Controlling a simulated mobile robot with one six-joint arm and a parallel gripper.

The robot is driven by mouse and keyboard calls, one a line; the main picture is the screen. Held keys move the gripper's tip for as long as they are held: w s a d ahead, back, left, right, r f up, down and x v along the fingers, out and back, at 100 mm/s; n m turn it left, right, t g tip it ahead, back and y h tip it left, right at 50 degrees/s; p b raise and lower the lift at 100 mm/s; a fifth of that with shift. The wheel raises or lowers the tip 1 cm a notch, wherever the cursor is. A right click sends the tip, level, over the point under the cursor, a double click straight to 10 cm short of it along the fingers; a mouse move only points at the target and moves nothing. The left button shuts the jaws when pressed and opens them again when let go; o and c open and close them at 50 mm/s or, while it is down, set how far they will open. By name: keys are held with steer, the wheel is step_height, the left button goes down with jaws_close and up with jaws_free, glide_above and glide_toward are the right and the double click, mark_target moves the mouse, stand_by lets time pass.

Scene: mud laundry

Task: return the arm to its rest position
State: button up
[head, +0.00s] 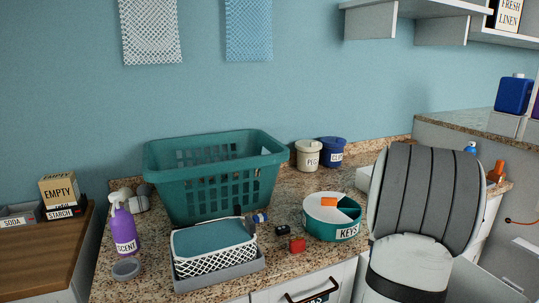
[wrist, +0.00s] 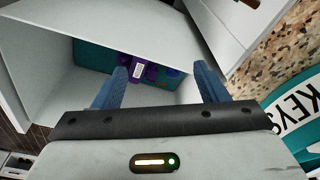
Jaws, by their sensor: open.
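My gripper (wrist: 162,84) shows in the wrist view with its two blue fingers spread apart and nothing held between them. It points at an open white compartment (wrist: 40,60), whose inside is partly teal. A purple thing with a white label (wrist: 138,71) lies inside, beyond the fingertips and apart from them. In the head view my arm fills the lower right, and its gripper end is hidden.
The teal KEYS tub (head: 347,231) stands on the granite counter left of my arm; it also shows in the wrist view (wrist: 291,99).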

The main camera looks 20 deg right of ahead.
steer(key=w+a+r+n+t+p, duration=0.1)
steer(key=a+r+n, duration=0.25)
steer(key=a, duration=0.85)
steer(key=w+a+r+n+p, duration=0.1)
steer(key=a+r+n+p, duration=0.3)
steer(key=a, duration=0.8)
steer(key=s+a+r+n, duration=0.1)
steer(key=s+a+n, duration=0.1)
steer(key=s+a, duration=0.2)
steer(key=s+a+r+n+y, duration=0.1)
steer(key=s+a+r+n, duration=0.1)
steer(key=a, duration=0.9)
steer(key=s+n, duration=0.1)
steer(key=s, duration=0.1)
steer(key=shift+s+r+t, duration=0.15)
steer(key=shift+s+t, duration=0.2)
steer(key=shift+t, duration=0.05)
steer(key=c, duration=0.4)
steer(key=shift+a, duration=0.1)
steer(key=shift+c, duration=1.3)
